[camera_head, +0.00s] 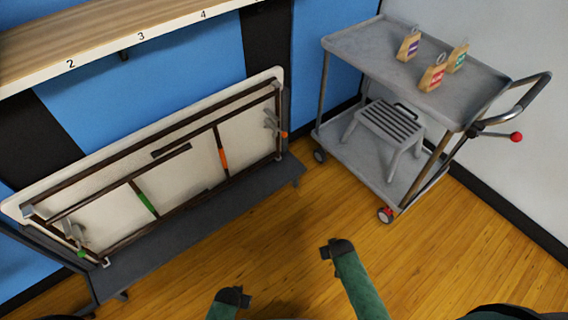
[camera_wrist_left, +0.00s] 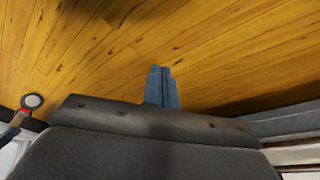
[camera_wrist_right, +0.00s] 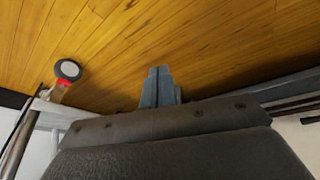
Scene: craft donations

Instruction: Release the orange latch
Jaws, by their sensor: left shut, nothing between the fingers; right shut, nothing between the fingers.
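A folded table (camera_head: 120,170) with a pale top and dark brown frame stands on its edge on a low dark rack (camera_head: 200,218). An orange piece (camera_head: 222,158) sits on a frame bar right of its middle. Another small orange tip (camera_head: 284,134) sits by a metal bracket at its right end. I cannot tell which is the latch. My left gripper (camera_head: 243,299) and right gripper (camera_head: 327,251) are over the floor, apart from the table. Both are shut and empty; their closed fingers show in the left wrist view (camera_wrist_left: 162,87) and right wrist view (camera_wrist_right: 160,87).
Green pieces (camera_head: 145,200) mark the table's left half. A grey cart (camera_head: 352,150) stands at right, with several tagged blocks (camera_head: 432,77) on top and a step stool (camera_head: 390,122) below. A numbered wooden shelf (camera_head: 110,38) runs above the table. Wooden floor (camera_head: 270,245) is clear between.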

